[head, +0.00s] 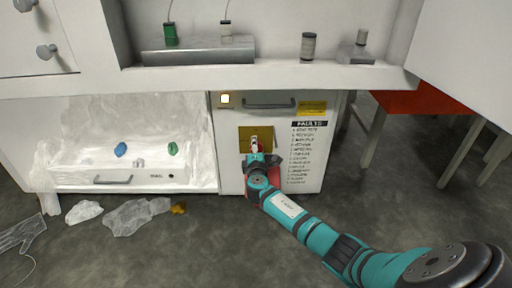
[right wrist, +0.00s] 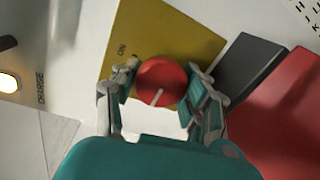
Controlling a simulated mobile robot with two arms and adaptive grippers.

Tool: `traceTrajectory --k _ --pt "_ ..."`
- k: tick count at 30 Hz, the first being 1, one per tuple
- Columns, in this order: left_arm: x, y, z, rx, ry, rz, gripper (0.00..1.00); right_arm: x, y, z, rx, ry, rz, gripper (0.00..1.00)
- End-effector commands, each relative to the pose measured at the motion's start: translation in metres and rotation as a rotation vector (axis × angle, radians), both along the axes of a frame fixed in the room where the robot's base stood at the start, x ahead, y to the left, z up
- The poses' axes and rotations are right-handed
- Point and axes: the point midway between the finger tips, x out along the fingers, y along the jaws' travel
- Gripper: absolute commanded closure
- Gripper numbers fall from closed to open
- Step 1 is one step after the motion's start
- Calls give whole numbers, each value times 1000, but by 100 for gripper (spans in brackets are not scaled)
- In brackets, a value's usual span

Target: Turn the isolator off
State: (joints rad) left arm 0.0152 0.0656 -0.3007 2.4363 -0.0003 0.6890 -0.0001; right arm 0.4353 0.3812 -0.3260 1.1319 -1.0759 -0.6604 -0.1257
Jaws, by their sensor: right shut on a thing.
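The isolator is a red round knob (right wrist: 161,80) on a yellow plate (right wrist: 180,32), on the front of a white cabinet. The plate also shows in the head view (head: 244,133). "ON" is printed near the plate's left edge in the right wrist view. A pale line on the knob points down and slightly left there. My right gripper (right wrist: 160,92) is shut on the knob, one finger on each side. In the head view the right gripper (head: 255,149) hides the knob. My left gripper is not in view.
A lit lamp (head: 225,99) marked "CHARGE" sits above left of the plate. A dark drawer handle (head: 269,104) is above. A red block (right wrist: 290,115) and a dark block (right wrist: 250,68) are beside my gripper. Crumpled clear film (head: 130,216) lies on the floor at left.

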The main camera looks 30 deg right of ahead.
Motion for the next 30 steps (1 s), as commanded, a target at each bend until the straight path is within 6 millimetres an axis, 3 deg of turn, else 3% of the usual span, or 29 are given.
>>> traceTrajectory --k 10,11,16,25,30 --pt "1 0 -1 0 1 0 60 0 1 -2 -6 5 2 87" --pt "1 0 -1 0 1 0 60 0 1 -2 -6 5 2 54" --pt "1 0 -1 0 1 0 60 0 1 -1 -4 4 2 31" --pt "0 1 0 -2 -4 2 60 -1 1 -1 -4 3 1 30" --pt "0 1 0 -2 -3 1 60 -13 9 0 -2 2 3 30"
